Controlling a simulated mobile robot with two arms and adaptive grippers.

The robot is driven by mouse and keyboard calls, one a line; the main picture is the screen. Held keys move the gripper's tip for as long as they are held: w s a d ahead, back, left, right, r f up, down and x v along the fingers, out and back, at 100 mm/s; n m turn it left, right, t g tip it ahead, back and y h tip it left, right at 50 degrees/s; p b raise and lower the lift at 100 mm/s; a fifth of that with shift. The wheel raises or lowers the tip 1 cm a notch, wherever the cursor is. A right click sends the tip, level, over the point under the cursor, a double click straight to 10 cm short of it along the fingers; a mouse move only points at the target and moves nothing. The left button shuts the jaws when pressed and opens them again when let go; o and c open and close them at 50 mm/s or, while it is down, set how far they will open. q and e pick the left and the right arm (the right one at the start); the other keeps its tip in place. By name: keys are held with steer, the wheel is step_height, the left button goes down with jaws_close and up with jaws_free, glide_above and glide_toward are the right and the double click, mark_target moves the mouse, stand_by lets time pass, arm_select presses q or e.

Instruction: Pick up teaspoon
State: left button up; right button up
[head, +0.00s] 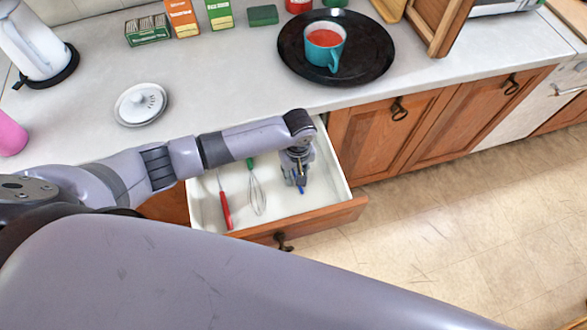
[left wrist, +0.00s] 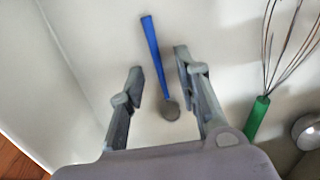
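The teaspoon (left wrist: 153,53) has a blue handle and a small grey bowl, and lies on the white floor of the open drawer (head: 344,187). In the head view only a bit of its blue handle (head: 301,190) shows below my left gripper (head: 294,182). In the left wrist view my left gripper (left wrist: 159,72) is open and points down into the drawer. Its two fingers stand apart, one on each side of the spoon, with no visible contact. How high the fingertips are above the drawer floor is hard to tell. My right gripper is not in view.
A whisk (head: 258,192) with a green handle (left wrist: 257,118) and a red-handled utensil (head: 226,208) lie left of the gripper in the head view. A round metal piece (left wrist: 308,131) shows at the wrist view's right edge. A black tray (head: 372,62) with a teal mug (head: 318,56) stands on the counter.

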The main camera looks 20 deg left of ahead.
arm_select(q)
steer(key=shift+f, duration=0.1)
jaws_close()
stand_by(0.3)
